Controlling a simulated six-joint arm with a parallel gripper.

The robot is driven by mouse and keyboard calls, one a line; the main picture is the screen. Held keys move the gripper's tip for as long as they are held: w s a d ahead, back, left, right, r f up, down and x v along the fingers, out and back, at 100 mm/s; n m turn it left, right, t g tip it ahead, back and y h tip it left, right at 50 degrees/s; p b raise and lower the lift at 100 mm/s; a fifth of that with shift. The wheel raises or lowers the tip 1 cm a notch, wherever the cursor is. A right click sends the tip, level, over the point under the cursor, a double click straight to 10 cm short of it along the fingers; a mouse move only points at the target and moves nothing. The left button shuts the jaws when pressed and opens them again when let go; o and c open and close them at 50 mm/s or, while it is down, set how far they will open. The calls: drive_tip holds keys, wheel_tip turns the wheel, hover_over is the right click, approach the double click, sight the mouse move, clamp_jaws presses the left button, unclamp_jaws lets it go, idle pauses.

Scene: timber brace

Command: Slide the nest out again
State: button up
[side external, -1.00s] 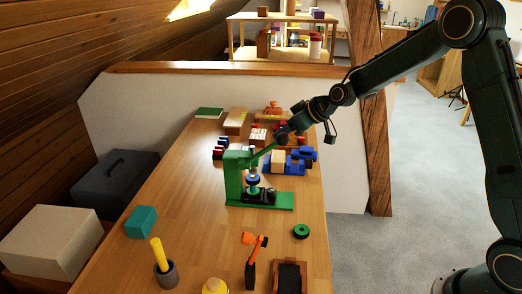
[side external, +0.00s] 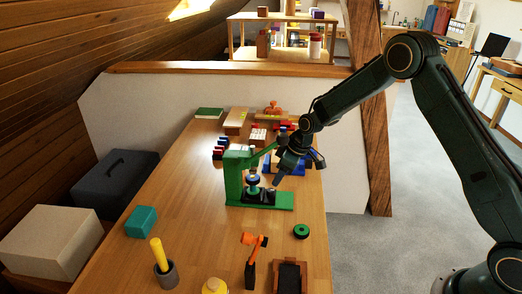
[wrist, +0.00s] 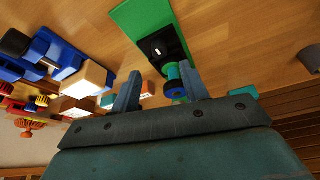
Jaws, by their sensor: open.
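A green press (side external: 233,180) stands on the table, with its green base (side external: 284,201) reaching to the right and its lever (side external: 265,152) slanting up to the right. A black nest (side external: 268,196) lies on the base; it also shows in the wrist view (wrist: 165,46). A blue round piece (side external: 253,180) sits under the press head, close to the nest. My gripper (side external: 276,183) is open and points down just above the right part of the base. In the wrist view my two fingers (wrist: 160,72) are spread, with the nest beyond them. I cannot tell whether they touch anything.
A blue vise-like fixture (side external: 318,160) stands behind my gripper, partly hidden. A green ring (side external: 301,231), an orange-and-black tool (side external: 254,252) and a brown tray (side external: 290,277) are at the front. The table left of the press is mostly clear, with a teal block (side external: 141,221).

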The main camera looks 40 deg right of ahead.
sight(271, 190)
drive_tip(key=shift+x, duration=3.55)
drive_tip(key=shift+c, duration=0.5)
clamp_jaws()
